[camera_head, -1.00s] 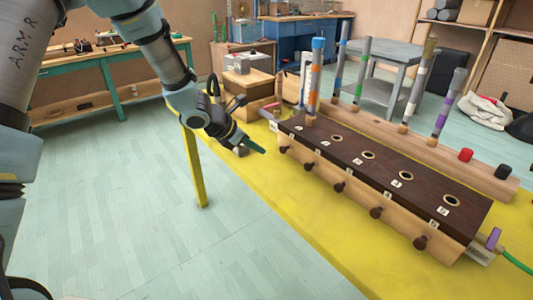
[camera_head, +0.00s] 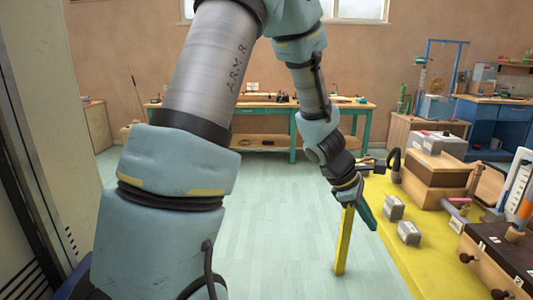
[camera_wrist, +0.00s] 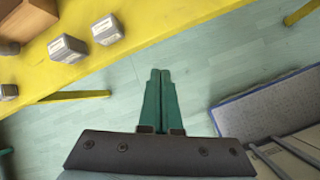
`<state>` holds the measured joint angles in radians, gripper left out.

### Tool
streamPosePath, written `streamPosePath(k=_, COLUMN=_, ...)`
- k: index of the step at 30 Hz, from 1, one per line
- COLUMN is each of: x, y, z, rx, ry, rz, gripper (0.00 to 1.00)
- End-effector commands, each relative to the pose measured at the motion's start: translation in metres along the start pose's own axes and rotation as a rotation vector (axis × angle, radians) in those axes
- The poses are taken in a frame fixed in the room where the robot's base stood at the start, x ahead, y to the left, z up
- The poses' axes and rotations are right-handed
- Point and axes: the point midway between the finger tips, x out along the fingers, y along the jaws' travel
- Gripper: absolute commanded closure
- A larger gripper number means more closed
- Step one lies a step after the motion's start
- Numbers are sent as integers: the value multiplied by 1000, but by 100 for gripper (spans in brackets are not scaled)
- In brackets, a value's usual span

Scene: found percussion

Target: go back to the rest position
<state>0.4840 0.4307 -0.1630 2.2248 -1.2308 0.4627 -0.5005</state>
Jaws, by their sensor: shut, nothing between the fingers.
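My gripper (camera_head: 367,212) hangs at the end of my arm, just left of the yellow table (camera_head: 402,238), in the head view. In the wrist view my gripper (camera_wrist: 160,75) points over the pale green floor, its two green fingers side by side and shut with nothing between them. The edge of the yellow table (camera_wrist: 160,22) runs across the top of that view, beyond the fingertips. In the head view the arm bends down from the upper middle to the gripper.
Grey metal blocks (camera_head: 409,233) sit on the yellow table near its left edge. A wooden box (camera_head: 435,170) and a dark-topped block with knobs (camera_head: 505,255) stand farther right. A green workbench (camera_head: 262,110) stands at the back. The floor (camera_head: 270,220) between is clear.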

Motion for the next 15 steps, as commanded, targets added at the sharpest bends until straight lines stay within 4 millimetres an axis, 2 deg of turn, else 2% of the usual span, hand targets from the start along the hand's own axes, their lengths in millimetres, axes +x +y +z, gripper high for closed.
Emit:
streamPosePath(k=1, x=-24, y=-9, z=-25, rx=105, ry=54, rz=-9, gripper=100)
streamPosePath(k=3, x=-52, y=-26, z=-57, rx=264, ry=125, rz=-44, gripper=100)
streamPosePath(k=9, x=-131, y=-85, z=-137, rx=683, ry=309, rz=-198, gripper=100)
streamPosePath(k=12, x=-164, y=-114, z=-166, rx=854, ry=372, rz=-292, gripper=100)
streamPosePath(k=15, x=-188, y=-136, z=-185, rx=982, ry=412, rz=-372, gripper=100)
